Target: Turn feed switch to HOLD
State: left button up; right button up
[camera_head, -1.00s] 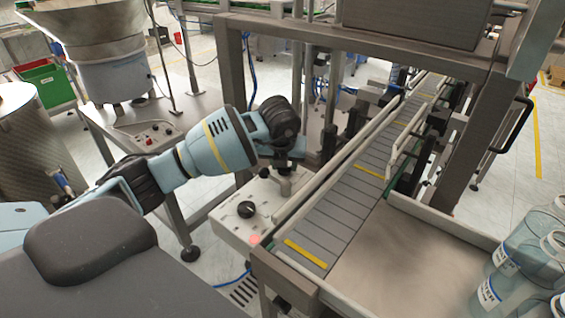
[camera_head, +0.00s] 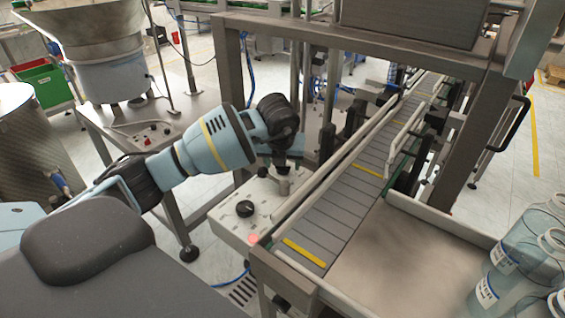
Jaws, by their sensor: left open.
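A pale control box (camera_head: 226,221) stands beside the conveyor, with a black rotary knob (camera_head: 244,208) on its top and a glowing red light (camera_head: 254,239) at its near corner. A second switch (camera_head: 282,184) sits farther back on the box. My left gripper (camera_head: 284,164) points down just above this second switch, its fingers open. I cannot tell whether the fingers are around it or only over it. The switch labels are too small to read. My right gripper is not in view.
The slatted conveyor (camera_head: 345,205) runs along the right of the box, with a rail between them. A metal frame post (camera_head: 229,90) stands behind my arm. Clear bottles (camera_head: 510,275) stand on the tray (camera_head: 405,262) at right. A smaller panel (camera_head: 150,135) is at left.

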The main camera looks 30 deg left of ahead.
pick_arm(q)
jog(key=v, duration=0.7)
dwell(0.5)
